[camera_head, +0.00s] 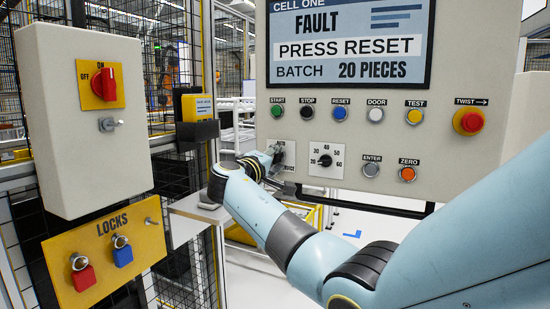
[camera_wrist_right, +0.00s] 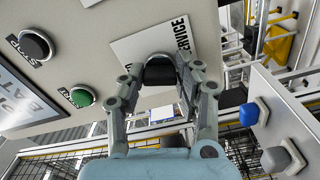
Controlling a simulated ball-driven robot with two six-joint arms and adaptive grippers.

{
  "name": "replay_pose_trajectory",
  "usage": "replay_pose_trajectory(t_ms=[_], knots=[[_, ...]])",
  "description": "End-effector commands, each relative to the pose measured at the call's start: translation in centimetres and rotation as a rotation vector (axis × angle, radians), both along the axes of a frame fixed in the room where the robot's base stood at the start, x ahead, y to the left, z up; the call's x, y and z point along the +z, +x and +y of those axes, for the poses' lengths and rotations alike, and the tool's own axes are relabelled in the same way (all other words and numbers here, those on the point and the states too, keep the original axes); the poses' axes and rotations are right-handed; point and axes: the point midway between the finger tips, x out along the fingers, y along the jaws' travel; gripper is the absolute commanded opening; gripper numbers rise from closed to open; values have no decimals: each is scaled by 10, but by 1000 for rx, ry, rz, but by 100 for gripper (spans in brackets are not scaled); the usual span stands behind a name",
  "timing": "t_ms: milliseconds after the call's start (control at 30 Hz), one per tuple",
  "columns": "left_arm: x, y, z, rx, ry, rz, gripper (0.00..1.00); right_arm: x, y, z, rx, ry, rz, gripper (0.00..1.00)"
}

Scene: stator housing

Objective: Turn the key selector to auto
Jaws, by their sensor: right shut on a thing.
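The key selector (camera_wrist_right: 158,73) is a black knob on a white plate (camera_wrist_right: 135,46) that reads SERVICE, seen in the right wrist view. My right gripper (camera_wrist_right: 162,70) is shut on this knob, with one finger on each side of it. In the head view the selector plate (camera_head: 289,149) is at the lower left of the control panel, mostly hidden behind my right gripper (camera_head: 276,163). The rest of its label is covered, so I cannot tell which position the knob points to. My left gripper is not in view.
The panel (camera_head: 440,160) also carries a speed dial (camera_head: 325,160) close right of the selector, and a row of buttons above, including the green START button (camera_head: 277,111). Its screen (camera_head: 350,45) reads FAULT, PRESS RESET. A switch box (camera_head: 70,160) and LOCKS plate (camera_head: 75,252) are at left.

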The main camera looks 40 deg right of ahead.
Motion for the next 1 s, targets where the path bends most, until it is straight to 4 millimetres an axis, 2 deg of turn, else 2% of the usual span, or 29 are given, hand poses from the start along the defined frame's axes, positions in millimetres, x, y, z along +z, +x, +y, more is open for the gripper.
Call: replay_pose_trajectory(t_ms=[500,1000], knots=[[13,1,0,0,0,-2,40,-1,0,1,2,-108,253,1],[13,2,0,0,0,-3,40,-2,0,1,2,-119,281,1]])
